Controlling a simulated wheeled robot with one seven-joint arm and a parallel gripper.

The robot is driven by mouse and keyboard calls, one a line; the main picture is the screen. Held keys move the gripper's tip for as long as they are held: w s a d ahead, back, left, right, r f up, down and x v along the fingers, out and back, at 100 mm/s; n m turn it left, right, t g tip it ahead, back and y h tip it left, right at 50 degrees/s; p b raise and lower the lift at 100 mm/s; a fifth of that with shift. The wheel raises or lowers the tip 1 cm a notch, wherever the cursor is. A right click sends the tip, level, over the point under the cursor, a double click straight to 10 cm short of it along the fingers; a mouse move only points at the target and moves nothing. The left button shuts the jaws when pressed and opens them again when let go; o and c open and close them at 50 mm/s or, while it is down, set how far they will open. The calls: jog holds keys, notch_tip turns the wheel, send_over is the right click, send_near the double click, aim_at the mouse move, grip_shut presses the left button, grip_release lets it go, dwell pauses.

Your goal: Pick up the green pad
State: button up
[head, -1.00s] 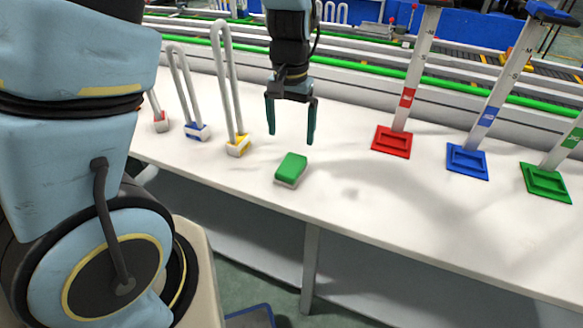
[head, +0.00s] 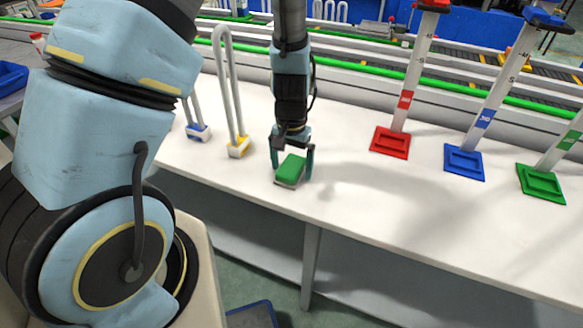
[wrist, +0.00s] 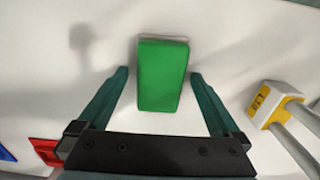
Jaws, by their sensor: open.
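The green pad (head: 292,167) is a small block with a green top and a pale base. It lies on the white table near the front edge in the head view. In the wrist view the pad (wrist: 162,76) is upright in the picture, in the gap between my fingers. My gripper (head: 292,172) is open and lowered over the pad, one finger on each side. In the wrist view, my gripper (wrist: 160,85) shows clear gaps between each finger and the pad.
Left of the pad stand glass U-tubes on a yellow-marked base (head: 238,148) and a blue-marked base (head: 198,132). To the right stand a red base (head: 390,142), a blue base (head: 464,162) and a green base (head: 541,184) with columns. The table (head: 370,205) between is clear.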

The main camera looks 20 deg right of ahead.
aim_at(291, 165)
jog(key=shift+f, duration=0.15)
jog(key=c, duration=1.5)
jog(key=shift+o, duration=0.2)
jog(key=shift+r, duration=0.2)
notch_tip(291, 165, up, 10)
jog(key=shift+f+b, duration=0.15)
jog(key=shift+b, duration=0.65)
